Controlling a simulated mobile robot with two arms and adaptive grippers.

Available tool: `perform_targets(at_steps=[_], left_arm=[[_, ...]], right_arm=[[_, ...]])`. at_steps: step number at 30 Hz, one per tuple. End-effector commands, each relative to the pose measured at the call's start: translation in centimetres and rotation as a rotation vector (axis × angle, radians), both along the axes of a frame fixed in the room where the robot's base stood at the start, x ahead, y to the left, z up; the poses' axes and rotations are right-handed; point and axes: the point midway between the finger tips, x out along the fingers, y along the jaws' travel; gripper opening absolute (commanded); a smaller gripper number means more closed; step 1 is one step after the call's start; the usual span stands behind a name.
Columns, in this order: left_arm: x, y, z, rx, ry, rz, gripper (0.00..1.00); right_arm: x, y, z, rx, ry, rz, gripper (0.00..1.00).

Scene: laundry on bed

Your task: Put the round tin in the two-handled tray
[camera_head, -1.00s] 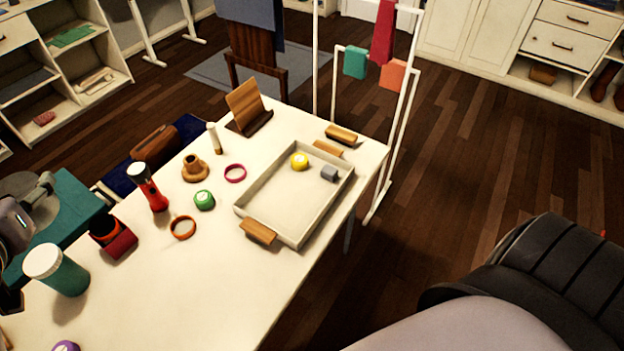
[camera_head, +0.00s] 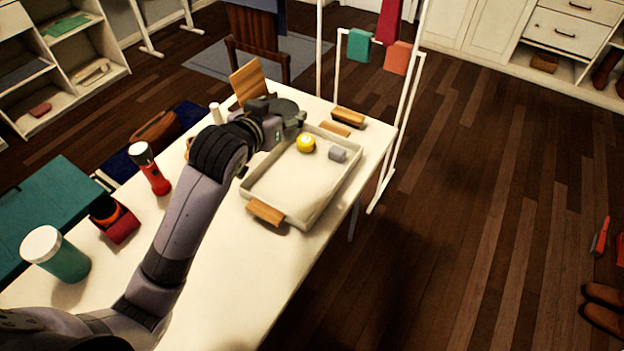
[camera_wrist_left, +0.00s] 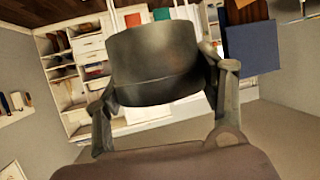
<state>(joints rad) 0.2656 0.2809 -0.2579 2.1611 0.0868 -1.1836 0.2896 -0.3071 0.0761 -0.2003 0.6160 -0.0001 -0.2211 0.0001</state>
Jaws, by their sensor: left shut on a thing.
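The round tin (camera_head: 288,107) is dark grey. My left gripper (camera_head: 277,122) is shut on it and holds it near the far-left rim of the tray, seemingly above the table. In the left wrist view the tin (camera_wrist_left: 155,65) fills the gap between the fingers (camera_wrist_left: 163,95). The two-handled tray (camera_head: 295,186) is pale and shallow, with a wooden handle at the near end (camera_head: 265,211) and another at the far end. A yellow round item (camera_head: 306,142) and a small grey item (camera_head: 338,154) lie inside it. My right gripper is not in view.
A red flashlight (camera_head: 151,169), a teal jar (camera_head: 56,253) and a red box (camera_head: 115,222) stand at the left. A wooden stand (camera_head: 248,80) and a brush (camera_head: 348,117) are at the back. My arm hides the table's middle. The near part of the tray is free.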

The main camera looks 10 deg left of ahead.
Motion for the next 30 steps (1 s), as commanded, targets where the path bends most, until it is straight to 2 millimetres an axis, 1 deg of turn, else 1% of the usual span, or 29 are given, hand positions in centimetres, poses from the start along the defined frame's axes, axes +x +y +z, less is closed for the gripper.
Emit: perform_targets(at_steps=[1,5,8,12,18,21,28,30], left_arm=[[0.4,0.0,-1.5,-0.002,0.001,-0.005,0.35],[0.8,0.0,-3.6,-0.004,-0.002,-0.015,0.35],[0.7,0.0,-5.8,-0.003,0.001,-0.016,0.35],[0.7,0.0,-9.6,-0.003,0.002,-0.016,0.35],[0.6,0.0,-14.8,-0.003,-0.001,-0.015,0.35],[0.7,0.0,-16.6,-0.004,-0.001,-0.016,0.35],[0.7,0.0,-18.6,-0.003,-0.005,-0.015,0.35],[0.7,-0.1,-19.8,-0.004,-0.002,-0.016,0.35]], right_arm=[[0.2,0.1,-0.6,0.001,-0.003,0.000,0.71],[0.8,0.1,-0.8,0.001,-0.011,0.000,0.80],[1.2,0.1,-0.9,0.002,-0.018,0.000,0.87],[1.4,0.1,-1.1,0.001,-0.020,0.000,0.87],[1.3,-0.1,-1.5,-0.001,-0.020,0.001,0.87],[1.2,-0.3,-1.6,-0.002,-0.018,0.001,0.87],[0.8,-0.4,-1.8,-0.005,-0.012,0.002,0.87],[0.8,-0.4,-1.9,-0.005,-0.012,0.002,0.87]])
